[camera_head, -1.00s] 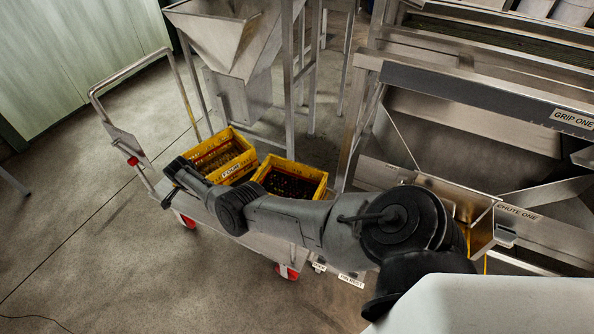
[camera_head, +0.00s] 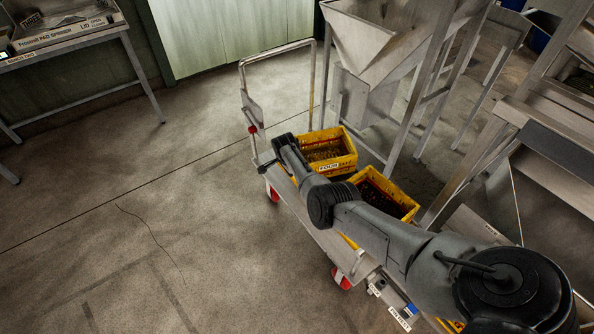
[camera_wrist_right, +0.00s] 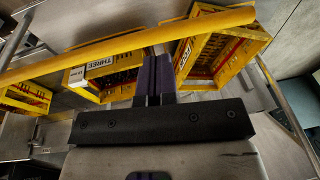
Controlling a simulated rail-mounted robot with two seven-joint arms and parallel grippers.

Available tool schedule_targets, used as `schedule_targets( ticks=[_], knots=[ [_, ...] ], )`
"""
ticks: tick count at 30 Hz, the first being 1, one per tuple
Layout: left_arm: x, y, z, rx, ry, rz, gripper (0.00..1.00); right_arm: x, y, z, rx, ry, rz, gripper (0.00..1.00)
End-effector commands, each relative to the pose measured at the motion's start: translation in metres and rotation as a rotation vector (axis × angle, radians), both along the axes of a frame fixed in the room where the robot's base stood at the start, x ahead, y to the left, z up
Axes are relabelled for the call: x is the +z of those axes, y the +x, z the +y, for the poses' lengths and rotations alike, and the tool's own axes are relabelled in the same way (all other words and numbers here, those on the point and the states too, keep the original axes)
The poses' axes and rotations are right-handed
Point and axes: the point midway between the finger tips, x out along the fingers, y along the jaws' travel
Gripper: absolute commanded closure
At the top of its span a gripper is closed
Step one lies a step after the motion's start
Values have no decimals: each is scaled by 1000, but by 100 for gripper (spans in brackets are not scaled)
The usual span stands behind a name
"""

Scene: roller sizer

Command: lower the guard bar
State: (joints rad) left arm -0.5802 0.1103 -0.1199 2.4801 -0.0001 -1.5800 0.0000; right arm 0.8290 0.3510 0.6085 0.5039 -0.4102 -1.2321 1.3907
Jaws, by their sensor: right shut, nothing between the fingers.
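A yellow bar (camera_wrist_right: 130,46), which looks like the guard bar, runs slanted across the top of the right wrist view, higher at its right end. My right gripper (camera_wrist_right: 155,62) is shut and empty, its dark fingers pointing at the bar. The fingertips are just below the bar in that view; I cannot tell whether they touch it. In the head view my right arm reaches from the lower right over the trolley, and its fingers cannot be made out. My left gripper is in neither view.
A trolley (camera_head: 327,238) with a steel push handle carries yellow crates, one marked FOUR (camera_head: 326,152) and another beside it (camera_head: 383,193). A steel hopper (camera_head: 375,45) and frame legs stand behind. A bench (camera_head: 75,45) is at far left. The floor at left is mostly clear.

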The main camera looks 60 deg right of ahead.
Motion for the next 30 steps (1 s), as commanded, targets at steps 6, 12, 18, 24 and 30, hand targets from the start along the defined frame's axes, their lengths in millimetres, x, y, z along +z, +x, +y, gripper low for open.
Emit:
schedule_targets(
  ticks=[6,12,18,24,30],
  knots=[
    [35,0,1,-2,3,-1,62,50,3,7,0,-3,-2,100],
    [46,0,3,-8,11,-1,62,75,6,12,-1,-3,-2,100],
    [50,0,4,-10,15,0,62,86,6,14,-1,-2,0,100],
    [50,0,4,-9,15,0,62,88,7,14,-1,-3,-1,100],
    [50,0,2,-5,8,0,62,88,7,14,-1,-4,-1,100]
  ],
)
